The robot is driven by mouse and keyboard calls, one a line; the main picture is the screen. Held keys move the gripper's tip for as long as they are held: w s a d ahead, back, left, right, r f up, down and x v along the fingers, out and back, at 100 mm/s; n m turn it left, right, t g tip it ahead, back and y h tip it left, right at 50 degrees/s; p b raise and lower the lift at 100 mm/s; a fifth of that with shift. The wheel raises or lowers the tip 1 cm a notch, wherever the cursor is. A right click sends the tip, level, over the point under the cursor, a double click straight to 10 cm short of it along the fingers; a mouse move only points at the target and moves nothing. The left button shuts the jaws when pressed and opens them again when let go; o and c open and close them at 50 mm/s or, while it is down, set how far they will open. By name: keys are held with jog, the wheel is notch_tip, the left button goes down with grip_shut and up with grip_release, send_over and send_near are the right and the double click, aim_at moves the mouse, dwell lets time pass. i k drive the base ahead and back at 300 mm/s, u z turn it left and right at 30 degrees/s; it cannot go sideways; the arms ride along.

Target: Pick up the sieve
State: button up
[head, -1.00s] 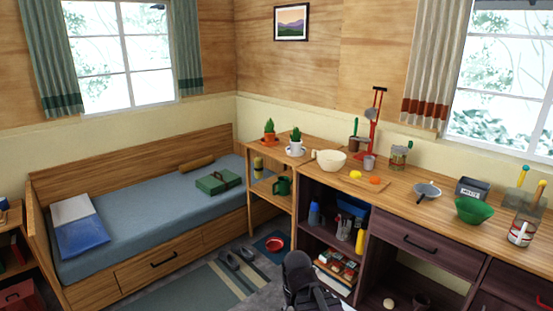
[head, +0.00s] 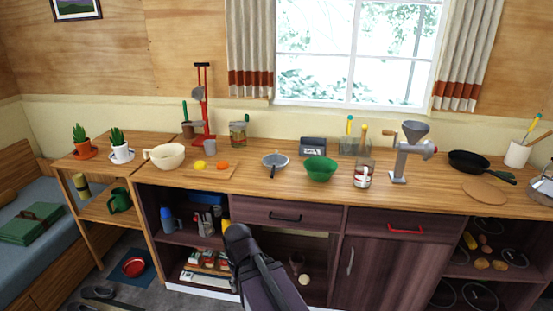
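The sieve (head: 275,159) looks like a small grey round bowl with a short handle pointing toward the front. It rests on the wooden counter (head: 300,193), left of a green bowl (head: 320,169). A dark part of my arm rises in front of the cabinet, below and left of the sieve and apart from it. No gripper fingers can be made out, and nothing touches the sieve.
Left of the sieve are a board (head: 214,170) with yellow and orange items and a cream bowl (head: 165,156). Behind it stands a dark grey box (head: 313,146). To the right are a can (head: 362,174), a grinder (head: 408,150) and a frying pan (head: 470,161). Bare counter lies before the sieve.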

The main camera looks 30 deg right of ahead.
aim_at(274, 161)
jog(key=z, duration=0.65)
jog(key=i, duration=0.9)
jog(key=z, duration=0.45)
